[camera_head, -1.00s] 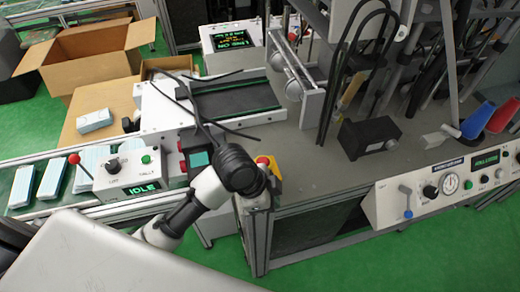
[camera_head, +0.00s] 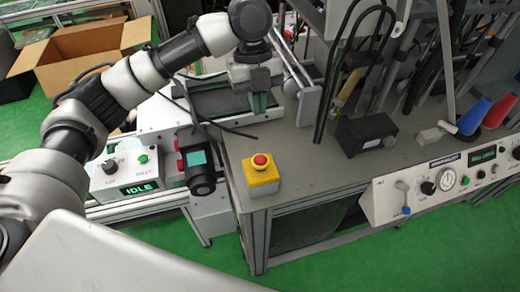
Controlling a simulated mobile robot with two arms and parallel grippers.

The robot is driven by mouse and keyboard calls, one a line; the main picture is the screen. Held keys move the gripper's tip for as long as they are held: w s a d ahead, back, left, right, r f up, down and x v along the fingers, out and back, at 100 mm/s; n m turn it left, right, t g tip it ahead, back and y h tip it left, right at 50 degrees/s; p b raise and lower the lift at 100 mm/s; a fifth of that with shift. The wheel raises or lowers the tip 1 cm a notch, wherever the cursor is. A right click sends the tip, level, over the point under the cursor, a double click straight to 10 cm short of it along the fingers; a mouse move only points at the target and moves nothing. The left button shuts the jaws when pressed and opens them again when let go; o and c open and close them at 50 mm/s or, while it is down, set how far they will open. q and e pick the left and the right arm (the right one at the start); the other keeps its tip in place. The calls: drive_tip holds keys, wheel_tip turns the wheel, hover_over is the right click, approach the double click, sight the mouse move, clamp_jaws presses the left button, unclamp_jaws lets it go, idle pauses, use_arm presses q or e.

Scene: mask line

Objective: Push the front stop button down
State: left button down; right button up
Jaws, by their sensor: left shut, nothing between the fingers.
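The front stop button is a red mushroom knob (camera_head: 261,161) on a yellow box (camera_head: 262,181), at the front left corner of the grey machine table. It stands clear in view, with nothing touching it. My left arm reaches in from the left, and my left gripper (camera_head: 259,106) points down above the table, behind the button and apart from it. Its fingers are shut and empty. How far the knob is pressed in cannot be told. My right gripper is out of view.
A white control box (camera_head: 125,187) reading IDLE and a dark device with a teal screen (camera_head: 195,158) stand left of the button. A black box (camera_head: 368,134) and hanging cables are at right. The table (camera_head: 310,165) right of the button is bare.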

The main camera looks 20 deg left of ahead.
sight(261, 162)
use_arm(q)
drive_tip(key=shift+a+r, duration=0.2)
drive_tip(key=shift+r, duration=0.25)
drive_tip(key=shift+f, duration=0.1)
drive_tip(key=p+x, duration=0.1)
drive_tip(key=x, duration=0.3)
drive_tip(key=p+x, duration=0.1)
drive_tip(key=x, duration=0.7)
drive_tip(key=shift+w+a+f+p, duration=0.15)
drive_tip(key=shift+w+f+p, duration=0.1)
drive_tip(key=shift+p, duration=0.15)
drive_tip(key=shift+f, duration=0.75)
